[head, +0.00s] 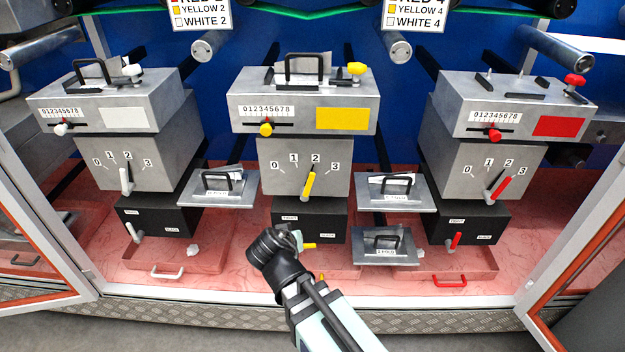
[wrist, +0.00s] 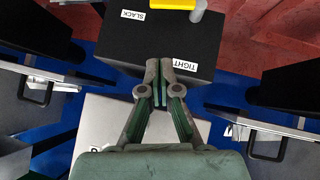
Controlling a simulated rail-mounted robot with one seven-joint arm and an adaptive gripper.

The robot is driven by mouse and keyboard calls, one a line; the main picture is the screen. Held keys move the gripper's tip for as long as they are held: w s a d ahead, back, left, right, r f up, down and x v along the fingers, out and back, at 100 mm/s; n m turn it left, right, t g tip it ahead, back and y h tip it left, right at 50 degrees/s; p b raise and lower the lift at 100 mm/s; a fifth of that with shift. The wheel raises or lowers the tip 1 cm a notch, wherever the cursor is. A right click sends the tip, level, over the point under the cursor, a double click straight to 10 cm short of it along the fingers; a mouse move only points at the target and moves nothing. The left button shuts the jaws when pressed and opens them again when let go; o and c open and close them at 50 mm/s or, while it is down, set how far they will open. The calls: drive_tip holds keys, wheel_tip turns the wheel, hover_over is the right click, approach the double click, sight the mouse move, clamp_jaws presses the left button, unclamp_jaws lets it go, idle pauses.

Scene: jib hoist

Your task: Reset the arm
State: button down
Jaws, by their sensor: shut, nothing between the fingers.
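My gripper (head: 297,238) is in front of the middle black box (head: 325,222) at the end of my arm, which reaches up from the bottom of the head view. In the wrist view my gripper (wrist: 159,68) has its fingers together, with nothing held. The fingertips overlap the black box (wrist: 140,38), which carries SLACK and TIGHT labels. A yellow lever (wrist: 180,4) shows at the top edge of the wrist view, apart from the fingers. In the head view that lever (head: 309,246) is partly hidden behind my gripper. I cannot tell whether the gripper touches the box.
Three grey units stand in a row, with a white lever (head: 126,182), a yellow lever (head: 309,184) and a red lever (head: 500,188). Handled metal plates (head: 219,196) (head: 385,258) jut out between them. Door frames (head: 30,220) (head: 580,240) flank the opening. Grey floor lies in front.

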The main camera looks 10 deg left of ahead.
drive_tip(key=s+d+f+n+g+h, duration=0.1)
drive_tip(key=s+d+f+g, duration=0.5)
drive_tip(key=s+d+f, duration=0.5)
drive_tip(key=s+d+f+n+g+h, duration=0.1)
drive_tip(key=s+d+f+g, duration=0.5)
drive_tip(key=f, duration=0.8)
drive_tip(key=s+d+f+m+g+y, duration=0.2)
drive_tip(key=s+d+f+g, duration=0.3)
drive_tip(key=s, duration=0.7)
drive_tip(key=s+d+f+m+g+y, duration=0.1)
drive_tip(key=s+d+f+m+g, duration=0.15)
drive_tip(key=s+d+f, duration=0.65)
drive_tip(key=w+r+t+p, duration=0.1)
drive_tip(key=r+p, duration=0.8)
drive_tip(key=p, duration=0.1)
drive_tip(key=w+a+r+t+p, duration=0.1)
drive_tip(key=w+r+t+p, duration=0.1)
drive_tip(key=r+p, duration=0.8)
drive_tip(key=shift+a+p, duration=0.2)
drive_tip(key=shift+p, duration=0.55)
drive_tip(key=shift+t, duration=0.25)
